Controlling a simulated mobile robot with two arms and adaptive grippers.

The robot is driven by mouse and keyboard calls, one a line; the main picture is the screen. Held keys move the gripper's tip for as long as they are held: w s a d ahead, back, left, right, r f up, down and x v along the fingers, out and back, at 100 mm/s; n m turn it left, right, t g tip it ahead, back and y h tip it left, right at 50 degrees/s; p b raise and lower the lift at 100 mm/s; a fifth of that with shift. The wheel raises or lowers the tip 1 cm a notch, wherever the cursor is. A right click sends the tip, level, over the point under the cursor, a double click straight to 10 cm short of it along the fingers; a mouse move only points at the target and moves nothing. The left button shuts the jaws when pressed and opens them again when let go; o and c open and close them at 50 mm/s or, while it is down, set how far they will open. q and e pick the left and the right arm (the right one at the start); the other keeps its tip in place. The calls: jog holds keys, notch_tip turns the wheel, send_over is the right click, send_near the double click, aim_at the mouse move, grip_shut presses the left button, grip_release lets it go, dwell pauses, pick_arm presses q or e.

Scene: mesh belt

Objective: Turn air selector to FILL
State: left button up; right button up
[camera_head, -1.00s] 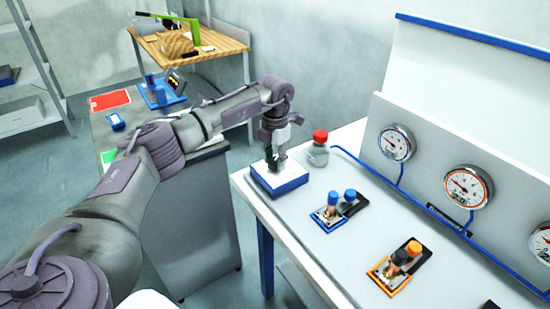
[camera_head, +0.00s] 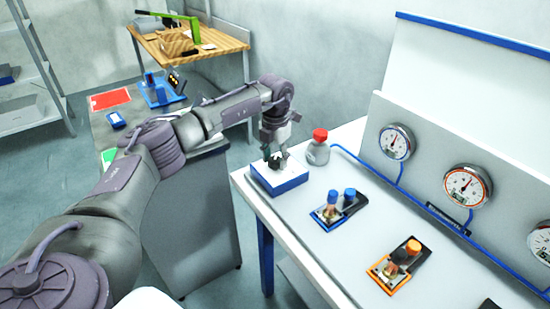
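The air selector appears to be the box with a blue base and white top (camera_head: 279,184) at the left end of the white bench. A small dark knob (camera_head: 275,163) stands on its top. My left gripper (camera_head: 276,156) points down over this box, its fingertips at the knob. The fingers show one on each side of the knob, but it is too small to tell whether they press on it or stand clear. Any FILL marking is hidden or too small to read. My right gripper is not in view.
A blue-framed fitting (camera_head: 327,216) and an orange-framed fitting (camera_head: 388,274) lie further along the bench. Round gauges (camera_head: 396,142) line the grey back panel, joined by a blue line.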

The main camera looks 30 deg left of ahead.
aim_at(275, 160)
pick_arm(q)
jog(key=shift+o, duration=0.9)
jog(key=shift+r, duration=0.1)
notch_tip(275, 160, up, 12)
jog(key=shift+f, duration=0.2)
